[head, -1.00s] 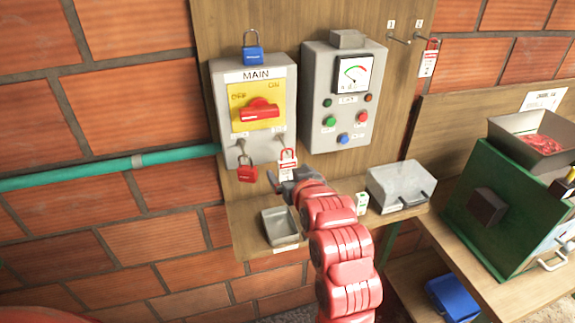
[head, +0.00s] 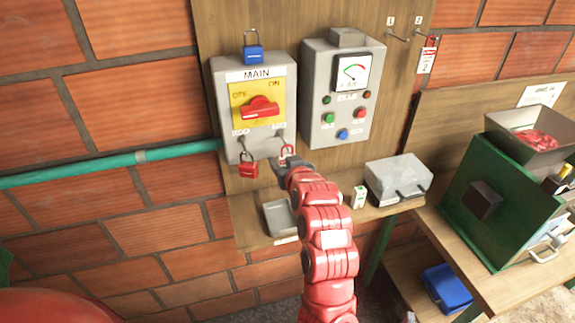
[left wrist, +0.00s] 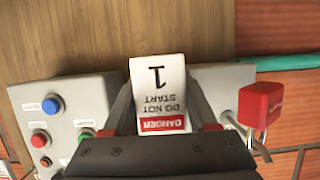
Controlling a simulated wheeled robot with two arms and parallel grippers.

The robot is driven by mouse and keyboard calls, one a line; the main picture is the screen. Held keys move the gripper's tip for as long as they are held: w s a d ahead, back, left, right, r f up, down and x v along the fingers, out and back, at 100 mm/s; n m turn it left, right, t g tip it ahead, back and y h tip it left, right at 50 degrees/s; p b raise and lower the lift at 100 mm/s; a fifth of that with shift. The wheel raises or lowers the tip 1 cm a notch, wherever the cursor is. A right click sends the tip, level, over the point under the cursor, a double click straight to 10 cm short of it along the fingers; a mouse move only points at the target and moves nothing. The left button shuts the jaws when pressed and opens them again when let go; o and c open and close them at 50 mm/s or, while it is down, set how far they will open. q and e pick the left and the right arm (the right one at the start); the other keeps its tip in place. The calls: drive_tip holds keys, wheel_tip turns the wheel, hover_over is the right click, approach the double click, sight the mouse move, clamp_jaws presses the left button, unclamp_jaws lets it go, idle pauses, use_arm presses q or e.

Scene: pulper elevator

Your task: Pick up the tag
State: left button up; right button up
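The tag (left wrist: 160,90) is a white card with a red DANGER band, "DO NOT START" and a 1. In the left wrist view it appears upside down between the two fingers of my left gripper (left wrist: 160,85). The fingers stand apart at its side edges; I see no clear grip on it. In the head view the tag (head: 286,153) hangs below the MAIN switch box, partly hidden by my left gripper (head: 287,164). My right gripper is not in view.
A red padlock (head: 248,167) hangs just left of the tag, close to my gripper. The MAIN box (head: 222,105) and control box (head: 317,80) are above. Below is a shelf with a small tray (head: 279,222) and a grey metal box (head: 397,178). Another tag (head: 427,62) hangs upper right.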

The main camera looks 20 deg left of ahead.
use_arm(q)
clamp_jaws()
